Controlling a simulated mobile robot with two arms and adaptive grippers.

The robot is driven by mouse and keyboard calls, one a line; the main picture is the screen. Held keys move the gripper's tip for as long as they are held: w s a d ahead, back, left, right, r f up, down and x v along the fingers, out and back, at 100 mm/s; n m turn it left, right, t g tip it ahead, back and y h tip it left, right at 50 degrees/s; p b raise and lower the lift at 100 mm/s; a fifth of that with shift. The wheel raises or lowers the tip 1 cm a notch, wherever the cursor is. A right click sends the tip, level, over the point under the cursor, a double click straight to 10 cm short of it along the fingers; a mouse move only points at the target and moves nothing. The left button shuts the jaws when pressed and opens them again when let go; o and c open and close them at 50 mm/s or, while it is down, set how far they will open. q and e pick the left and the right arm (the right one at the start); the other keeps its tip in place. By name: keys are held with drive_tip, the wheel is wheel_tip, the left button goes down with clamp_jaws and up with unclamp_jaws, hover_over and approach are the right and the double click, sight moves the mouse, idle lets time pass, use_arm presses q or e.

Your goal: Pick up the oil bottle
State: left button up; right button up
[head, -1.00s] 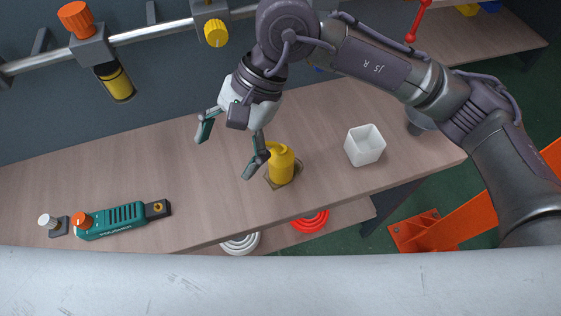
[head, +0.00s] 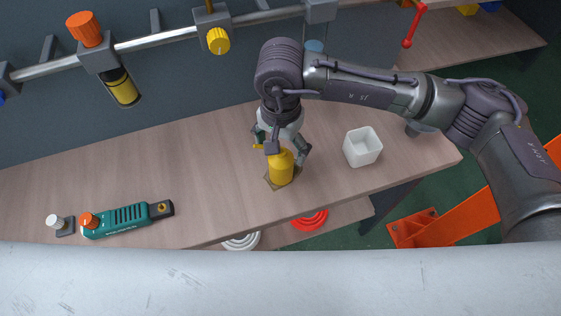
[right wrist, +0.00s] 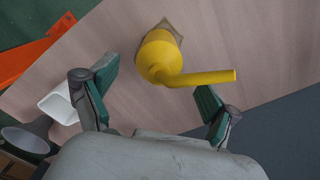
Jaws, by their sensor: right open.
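The yellow oil bottle (head: 281,168) stands upright on a small square brown pad (head: 270,183) near the front of the wooden table. It also shows in the right wrist view (right wrist: 157,58), with its spout pointing to the right. My right gripper (head: 281,147) is open just behind the bottle. In the right wrist view its two fingers (right wrist: 158,94) are spread wide, one on each side of the spout, and the bottle body lies just beyond the fingertips. Nothing is between the pads except part of the spout. My left gripper is not in view.
A white square container (head: 363,147) stands right of the bottle. A green tool with an orange knob (head: 128,219) and a white-knobbed part (head: 57,223) lie at the left. A metal rail (head: 160,40) with clamped fittings runs along the back. The table's middle left is clear.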

sight(281, 155)
wheel_tip(281, 155, down, 4)
drive_tip(key=shift+w+d+r+p, duration=0.1)
drive_tip(key=shift+r+p, duration=0.1)
drive_tip(key=shift+p, duration=0.65)
drive_tip(key=shift+f, duration=0.4)
drive_tip(key=c, duration=1.4)
